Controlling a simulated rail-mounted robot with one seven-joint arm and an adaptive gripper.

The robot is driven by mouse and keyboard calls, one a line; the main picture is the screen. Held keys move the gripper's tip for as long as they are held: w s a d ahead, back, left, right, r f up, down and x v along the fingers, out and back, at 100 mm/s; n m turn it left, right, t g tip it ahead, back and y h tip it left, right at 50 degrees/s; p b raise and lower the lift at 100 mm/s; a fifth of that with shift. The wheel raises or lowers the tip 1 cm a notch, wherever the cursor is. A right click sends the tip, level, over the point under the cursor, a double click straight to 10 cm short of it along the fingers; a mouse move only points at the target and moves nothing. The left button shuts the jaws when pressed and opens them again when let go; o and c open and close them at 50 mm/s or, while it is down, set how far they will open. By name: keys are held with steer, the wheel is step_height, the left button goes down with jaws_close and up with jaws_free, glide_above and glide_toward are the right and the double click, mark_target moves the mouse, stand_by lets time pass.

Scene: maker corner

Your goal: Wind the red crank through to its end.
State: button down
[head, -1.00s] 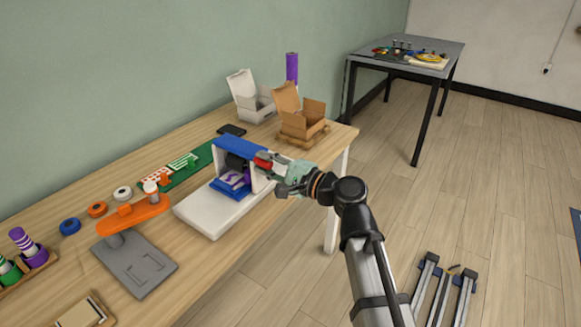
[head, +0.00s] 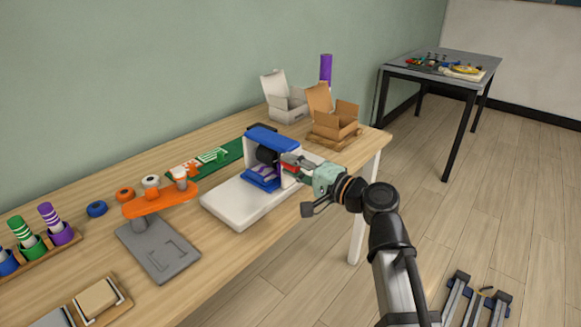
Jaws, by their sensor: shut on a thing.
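The red crank (head: 290,168) is at the right side of a white machine (head: 244,206) with a blue top (head: 271,138). Only a small red part of it shows; the rest is hidden by my gripper. My gripper (head: 298,166) is shut on the red crank, coming in from the right, with the arm reaching over the front edge of the table. A dark roller (head: 266,155) and a blue and purple piece (head: 262,177) sit inside the machine's frame.
An orange stand with a grey base (head: 158,252) is left of the machine. A green mat (head: 217,157) lies behind it. An open cardboard box (head: 335,122) and a white box (head: 287,106) stand at the back right. Bare wood (head: 225,255) is in front.

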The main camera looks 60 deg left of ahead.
steer(key=shift+w+a+r, duration=0.15)
steer(key=shift+a+r, duration=0.05)
steer(key=shift+a, duration=0.05)
steer(key=c, duration=0.9)
jaws_free()
steer(key=shift+a+f, duration=0.1)
steer(key=shift+d+f, duration=0.1)
steer(key=shift+d, duration=0.1)
steer(key=shift+d, duration=0.25)
steer(key=v, duration=1.1)
steer(key=shift+d, duration=0.15)
